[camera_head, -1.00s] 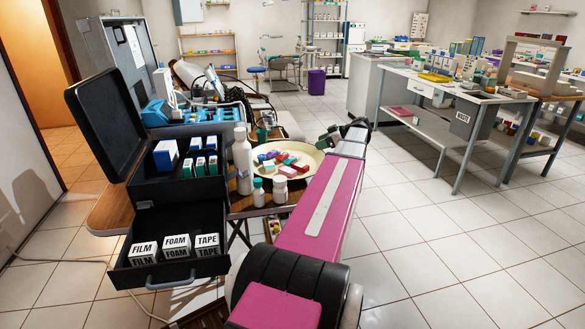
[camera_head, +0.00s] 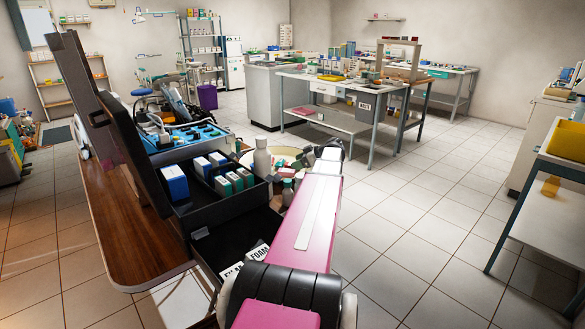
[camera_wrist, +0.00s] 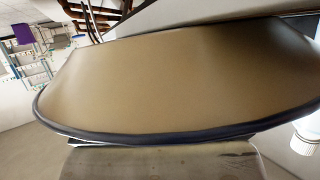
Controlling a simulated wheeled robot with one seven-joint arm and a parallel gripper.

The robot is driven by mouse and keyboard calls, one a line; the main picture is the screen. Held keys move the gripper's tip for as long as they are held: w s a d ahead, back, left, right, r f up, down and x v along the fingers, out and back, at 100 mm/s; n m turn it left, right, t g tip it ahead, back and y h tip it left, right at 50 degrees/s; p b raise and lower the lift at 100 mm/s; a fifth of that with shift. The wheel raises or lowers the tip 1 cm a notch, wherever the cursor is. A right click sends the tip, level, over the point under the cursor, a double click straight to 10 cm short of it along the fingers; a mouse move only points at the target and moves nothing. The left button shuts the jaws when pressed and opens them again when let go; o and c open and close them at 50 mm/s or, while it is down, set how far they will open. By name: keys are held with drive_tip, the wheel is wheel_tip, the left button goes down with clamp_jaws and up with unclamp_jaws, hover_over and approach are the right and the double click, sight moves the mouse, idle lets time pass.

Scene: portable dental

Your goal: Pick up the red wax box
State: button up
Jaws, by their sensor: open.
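I cannot make out the red wax box in either view now. The cream round tray (camera_head: 288,152) shows only as a strip behind the white bottle and my pink arm, so most of its contents are hidden. My gripper (camera_head: 325,150) is at the far end of my arm, beside the tray's right side, small and partly hidden. It is open, and I see nothing held. The wrist view shows a broad tan surface (camera_wrist: 175,75) with a dark rim, close to the camera, and no red box.
A black open case (camera_head: 225,205) with small boxes stands on the wooden table (camera_head: 120,220). A white bottle (camera_head: 262,158) stands before the tray. A white capped bottle (camera_wrist: 305,135) shows at the right of the wrist view. Floor to the right is clear.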

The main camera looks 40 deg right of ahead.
drive_tip(key=shift+x, duration=1)
drive_tip(key=shift+f, duration=0.15)
drive_tip(key=c, duration=1.1)
drive_tip(key=shift+o, duration=0.2)
